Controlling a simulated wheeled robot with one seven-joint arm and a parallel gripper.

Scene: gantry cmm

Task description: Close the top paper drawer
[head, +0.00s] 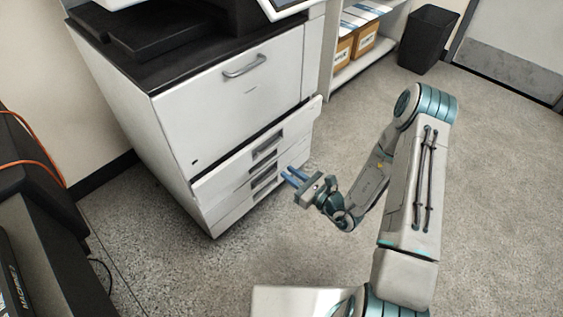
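The large white copier has a stack of paper drawers low on its front. The top paper drawer (234,167) stands out a little past the panel above it, with a dark gap along its upper edge. Its recessed handle (266,147) faces my gripper. My gripper (287,172) has two blue fingers, apart with nothing between them. In the picture it is just right of and below the top drawer's handle, in front of the lower drawers. I cannot tell whether the fingertips touch a drawer front.
The copier's large upper panel (238,92) has a bar handle and looks shut. A lower drawer (235,206) is below. A shelf with boxes (365,40) and a black bin (428,40) stand behind. Dark equipment with an orange cable is at left. Carpet (490,180) is clear at right.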

